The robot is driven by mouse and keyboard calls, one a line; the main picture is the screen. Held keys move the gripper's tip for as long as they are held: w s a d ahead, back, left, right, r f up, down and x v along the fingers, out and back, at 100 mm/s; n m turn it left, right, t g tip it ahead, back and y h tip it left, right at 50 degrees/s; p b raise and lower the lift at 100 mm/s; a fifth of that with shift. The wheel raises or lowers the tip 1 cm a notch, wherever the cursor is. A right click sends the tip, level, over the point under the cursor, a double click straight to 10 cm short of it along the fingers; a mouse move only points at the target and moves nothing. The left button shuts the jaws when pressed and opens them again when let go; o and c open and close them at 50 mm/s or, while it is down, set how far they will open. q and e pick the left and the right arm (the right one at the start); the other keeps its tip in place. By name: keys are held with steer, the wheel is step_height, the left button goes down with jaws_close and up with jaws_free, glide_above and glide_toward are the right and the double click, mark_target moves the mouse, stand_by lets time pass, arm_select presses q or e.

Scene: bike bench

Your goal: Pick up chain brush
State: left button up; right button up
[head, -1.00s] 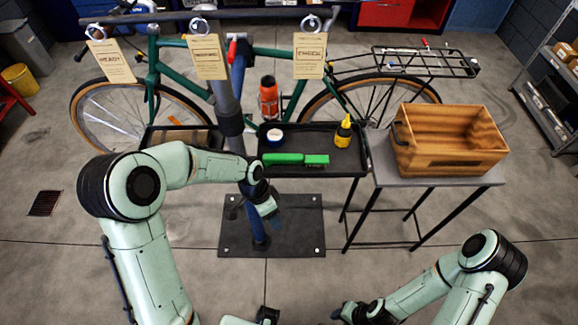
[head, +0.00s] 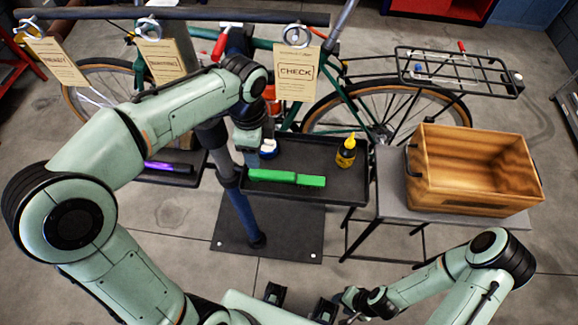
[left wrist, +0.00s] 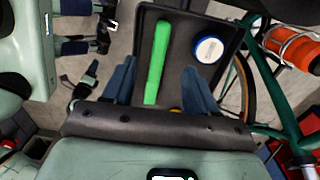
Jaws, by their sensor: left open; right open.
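The green chain brush (head: 287,177) lies flat on the black tray (head: 310,194), towards its front edge. In the left wrist view the green brush (left wrist: 158,60) runs lengthwise between my left gripper's (left wrist: 160,68) two open blue fingers, with a gap on each side. In the head view my left gripper (head: 247,142) points down near the tray's left end, left of the brush; its fingertips are hard to see there. My right gripper (head: 298,302) is open and empty, low at the bottom of the head view, well away from the tray.
A blue and white tin (head: 269,148) and a yellow-capped bottle (head: 346,152) stand on the tray. A wooden crate (head: 470,190) is on the side table to the right. A purple item (head: 168,166) lies on the left tray. Hanging tags (head: 297,75) and the bike stand are close behind.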

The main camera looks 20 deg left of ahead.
arm_select(q)
glide_above(261, 172)
steer(key=s, duration=0.1)
step_height(261, 172, down, 6)
steer(key=shift+a+f+b, duration=0.1)
steer(key=shift+a+b, duration=0.05)
steer(key=shift+b, duration=0.25)
steer(key=shift+w+f, duration=0.15)
steer(key=shift+f, duration=0.8)
steer(key=shift+w+f, duration=0.2)
steer(key=shift+f, duration=0.8)
steer(key=shift+w+f, duration=0.15)
steer(key=shift+f, duration=0.8)
steer(key=c, duration=1.1)
